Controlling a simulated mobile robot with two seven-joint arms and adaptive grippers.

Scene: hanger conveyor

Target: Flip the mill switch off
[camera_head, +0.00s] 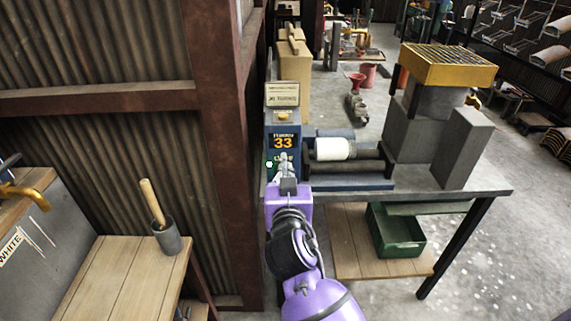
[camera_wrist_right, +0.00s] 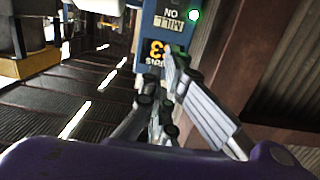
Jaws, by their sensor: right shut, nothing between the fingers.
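In the right wrist view the panel (camera_wrist_right: 152,27) appears upside down, with a label reading "MILL" and "ON" beside the lit green lamp (camera_wrist_right: 194,15). My right gripper (camera_head: 284,163) is shut and empty, its fingertips in front of the panel's lower part, just right of the lamp. The fingers also show in the right wrist view (camera_wrist_right: 166,78). I cannot tell whether they touch the panel. The switch is not distinguishable; the fingers may hide it.
A white roller (camera_head: 332,149) lies in the mill right of the panel. Grey blocks (camera_head: 456,148) and a yellow grated box (camera_head: 448,66) stand at the bench's right. A green bin (camera_head: 397,236) sits on the lower shelf. A rusty post (camera_head: 222,130) is close on the left.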

